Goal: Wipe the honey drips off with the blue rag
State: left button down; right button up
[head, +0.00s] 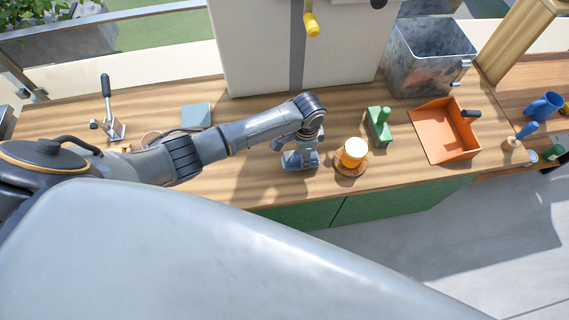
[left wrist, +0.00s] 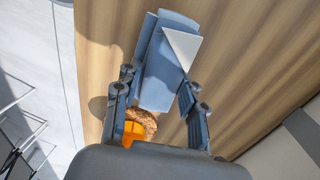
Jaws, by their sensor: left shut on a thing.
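My left gripper (head: 299,158) is low over the wooden counter, left of the honey jar. It is shut on the blue rag, which shows in the left wrist view (left wrist: 160,75) as a folded blue piece between the fingers, with a pale triangular part on top. The amber honey jar (head: 354,151) stands on a round brown mat (head: 345,171) near the front edge. In the left wrist view an orange part (left wrist: 133,130) and the mat's rim show beside the left finger. I cannot make out honey drips. My right gripper is not in view.
A large pale tank with a yellow handle (head: 312,25) stands behind. A green block-shaped thing (head: 379,125), an orange dustpan-like tray (head: 443,133) and a metal bin (head: 428,60) are to the right.

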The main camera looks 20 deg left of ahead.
pick_arm(q)
jog(key=shift+r, duration=0.1)
dwell(0.3)
jog(key=shift+r+p, duration=0.4)
jog(key=shift+r, duration=2.05)
